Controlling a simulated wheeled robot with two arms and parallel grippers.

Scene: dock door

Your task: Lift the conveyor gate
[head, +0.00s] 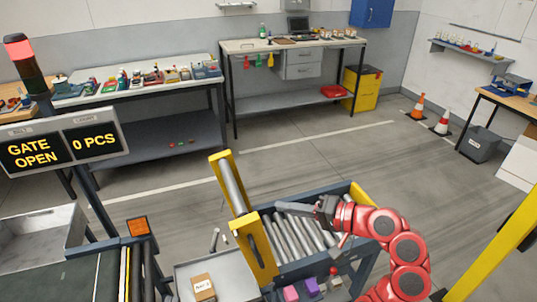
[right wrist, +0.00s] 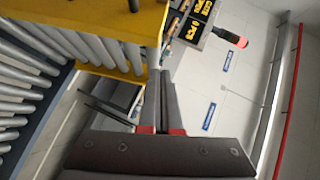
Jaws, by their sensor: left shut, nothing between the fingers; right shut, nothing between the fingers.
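The conveyor gate is a yellow-sided section with grey rollers (head: 232,187), standing raised at the left end of a roller conveyor (head: 303,236). Its near yellow side plate (head: 262,262) carries a dark handle (head: 252,240). In the right wrist view the yellow plate (right wrist: 130,14) and rollers show at the upper left. My right gripper (head: 292,206) is shut and empty, above the conveyor rollers and right of the gate, apart from the handle. Its shut fingers (right wrist: 166,82) also show in the right wrist view. I do not see my left gripper.
A display (head: 62,147) reads GATE OPEN and 0 PCS. A dark belt (head: 70,280) lies at the lower left. A grey tray holds a cardboard box (head: 203,287). Purple blocks (head: 312,286) sit near the front edge. Workbenches stand at the back, with open floor between.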

